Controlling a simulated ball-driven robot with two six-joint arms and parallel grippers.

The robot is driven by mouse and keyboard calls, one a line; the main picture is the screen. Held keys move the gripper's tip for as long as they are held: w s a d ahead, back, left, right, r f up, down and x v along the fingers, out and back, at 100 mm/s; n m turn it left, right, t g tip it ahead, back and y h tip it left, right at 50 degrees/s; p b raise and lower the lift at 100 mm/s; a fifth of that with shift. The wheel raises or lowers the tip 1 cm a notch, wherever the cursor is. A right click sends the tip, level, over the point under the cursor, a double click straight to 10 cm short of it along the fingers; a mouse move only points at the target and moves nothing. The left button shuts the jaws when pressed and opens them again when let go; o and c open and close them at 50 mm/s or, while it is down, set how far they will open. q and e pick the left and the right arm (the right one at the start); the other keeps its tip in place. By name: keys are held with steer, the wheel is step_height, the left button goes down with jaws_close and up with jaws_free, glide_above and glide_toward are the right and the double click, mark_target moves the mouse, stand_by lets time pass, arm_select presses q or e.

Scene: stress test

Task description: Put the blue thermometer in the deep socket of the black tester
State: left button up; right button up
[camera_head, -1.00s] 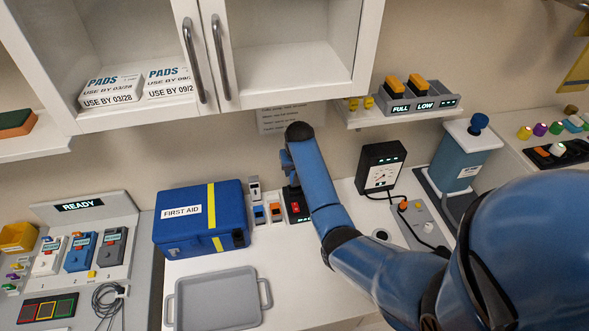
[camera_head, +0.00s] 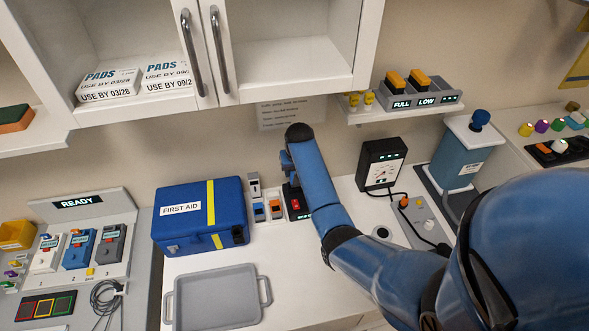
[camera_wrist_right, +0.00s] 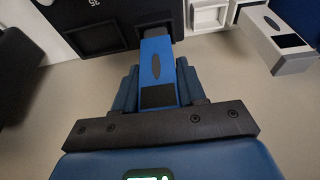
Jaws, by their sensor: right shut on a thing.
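My right gripper (camera_head: 289,163) is shut on the blue thermometer (camera_wrist_right: 161,68), seen from behind in the right wrist view. The thermometer has a dark oval, a black patch and a grey far end. That end meets the edge of the black tester (camera_wrist_right: 113,14); I cannot tell whether or how far it is inside a socket. A dark rectangular recess (camera_wrist_right: 95,39) shows on the tester, left of the thermometer. In the head view the black tester (camera_head: 297,205) with a red part stands below my right gripper, partly hidden by my arm. My left gripper is out of view.
A pale grey thermometer (camera_wrist_right: 278,48) sticks out right of the gripper. A blue first aid bag (camera_head: 200,215) stands left of the tester, with an empty grey tray (camera_head: 215,297) in front. A black gauge box (camera_head: 382,160) stands to the right.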

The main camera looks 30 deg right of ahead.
steer(key=shift+f+b, duration=0.35)
steer(key=shift+f, duration=0.4)
stand_by(0.3)
steer(key=o, duration=1.1)
steer(key=shift+o, duration=0.2)
steer(key=shift+r, duration=0.1)
steer(key=b+v, duration=0.1)
steer(key=v, duration=0.9)
steer(key=shift+s+r+b, duration=0.15)
steer(key=shift+r+b, duration=0.1)
steer(key=shift+b, duration=0.15)
